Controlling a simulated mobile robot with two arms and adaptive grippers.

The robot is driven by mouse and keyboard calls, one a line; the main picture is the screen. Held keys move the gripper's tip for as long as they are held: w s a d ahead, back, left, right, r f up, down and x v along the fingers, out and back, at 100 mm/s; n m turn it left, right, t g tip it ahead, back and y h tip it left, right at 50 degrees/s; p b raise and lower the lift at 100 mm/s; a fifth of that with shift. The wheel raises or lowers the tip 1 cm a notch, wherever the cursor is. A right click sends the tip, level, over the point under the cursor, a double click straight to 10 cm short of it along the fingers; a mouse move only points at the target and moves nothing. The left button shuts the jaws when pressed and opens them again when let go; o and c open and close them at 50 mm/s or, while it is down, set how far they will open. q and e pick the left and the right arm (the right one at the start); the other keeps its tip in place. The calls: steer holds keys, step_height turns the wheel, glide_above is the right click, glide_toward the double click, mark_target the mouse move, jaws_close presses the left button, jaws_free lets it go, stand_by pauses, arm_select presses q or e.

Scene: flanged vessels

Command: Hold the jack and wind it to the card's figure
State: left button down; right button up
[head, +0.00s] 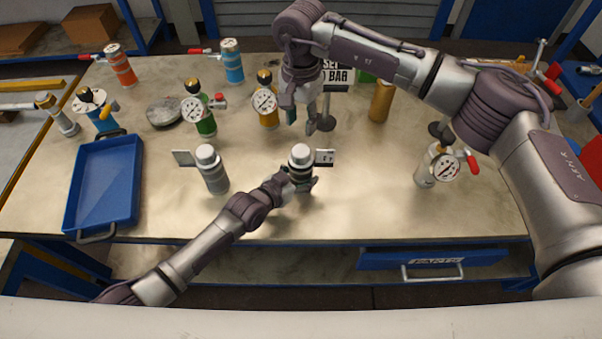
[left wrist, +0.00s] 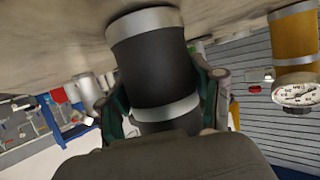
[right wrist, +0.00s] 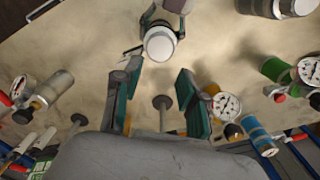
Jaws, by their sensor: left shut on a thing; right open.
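The jack (head: 301,168) is a dark cylinder with silver bands and a pale round cap, upright near the bench's front middle. A small marked plate (head: 325,157) shows beside its cap; its marking is too small to read. My left gripper (head: 301,184) is shut around its body, and the left wrist view shows the dark body (left wrist: 155,70) between the fingers. My right gripper (head: 301,118) is open and empty, behind and above the jack; the right wrist view shows the cap (right wrist: 160,43) beyond its fingertips (right wrist: 158,75). The card (head: 338,76) reads "SET" and "0 BAR", partly hidden by my right arm.
A similar silver cylinder (head: 211,170) with a plate stands left of the jack. A blue tray (head: 103,185) lies at the left. Gauged green (head: 206,123), yellow (head: 267,112) and silver (head: 428,168) vessels stand around. The bench between the jack and the silver gauged vessel is clear.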

mark_target(301, 150)
steer(key=o, duration=0.4)
steer(key=shift+o, duration=1.2)
steer(key=shift+r+m, duration=0.1)
steer(key=shift+m, duration=0.5)
step_height(301, 150, down, 11)
steer(key=m, duration=1.1)
steer(key=shift+r, duration=0.2)
